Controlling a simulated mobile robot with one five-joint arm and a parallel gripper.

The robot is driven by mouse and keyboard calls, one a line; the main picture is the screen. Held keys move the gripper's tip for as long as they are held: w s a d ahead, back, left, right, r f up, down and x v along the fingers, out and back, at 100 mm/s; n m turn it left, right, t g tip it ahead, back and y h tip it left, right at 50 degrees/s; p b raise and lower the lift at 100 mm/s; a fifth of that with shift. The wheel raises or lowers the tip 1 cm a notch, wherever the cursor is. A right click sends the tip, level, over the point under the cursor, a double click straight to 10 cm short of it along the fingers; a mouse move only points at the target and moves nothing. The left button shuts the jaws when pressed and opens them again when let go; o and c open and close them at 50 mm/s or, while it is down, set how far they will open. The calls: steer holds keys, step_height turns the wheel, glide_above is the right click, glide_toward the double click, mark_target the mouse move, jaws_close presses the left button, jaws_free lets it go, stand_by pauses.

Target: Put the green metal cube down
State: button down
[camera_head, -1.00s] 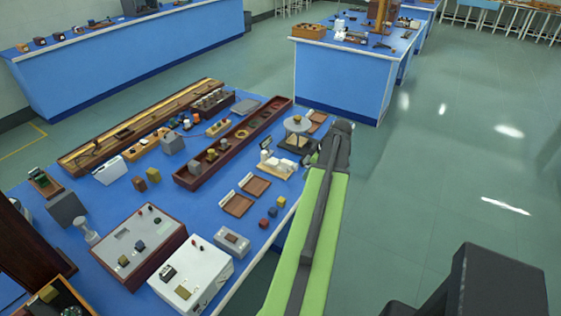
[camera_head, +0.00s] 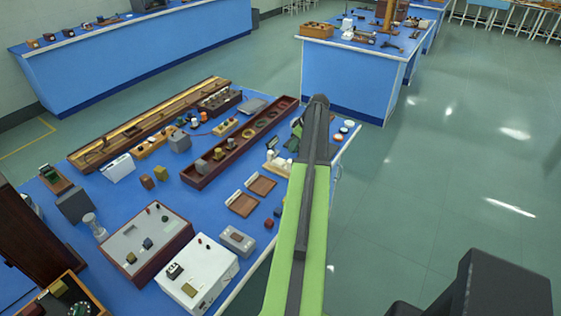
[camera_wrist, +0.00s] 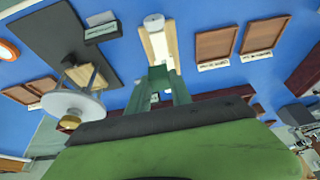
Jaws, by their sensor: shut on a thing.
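The green metal cube (camera_wrist: 158,73) shows as a small green block at the tips of my gripper (camera_wrist: 160,84) in the wrist view. The dark green jaws are shut on it, above the blue bench top. A pale wooden strip with a white round piece (camera_wrist: 153,22) lies just beyond it. In the head view my gripper (camera_head: 294,138) shows partly, left of my arm, over the right part of the near bench (camera_head: 150,198). The cube cannot be made out there. The gap between the cube and the bench top is unclear.
A round white platform on legs (camera_wrist: 72,105) stands close left of my gripper in the wrist view. Two wooden trays (camera_wrist: 215,43) lie to the right. In the head view, a long brown rack (camera_head: 215,165) and control boxes (camera_head: 145,245) crowd the bench.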

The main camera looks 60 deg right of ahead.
steer(key=b, duration=0.3)
glide_toward(278, 160)
steer(key=shift+w+f, duration=0.65)
steer(key=shift+w, duration=0.55)
step_height(278, 160, down, 4)
steer(key=b, duration=0.4)
steer(key=shift+f, duration=0.2)
steer(key=shift+r, duration=0.2)
steer(key=shift+f, duration=0.15)
steer(key=c, duration=1.2)
jaws_free()
steer(key=shift+o, duration=0.2)
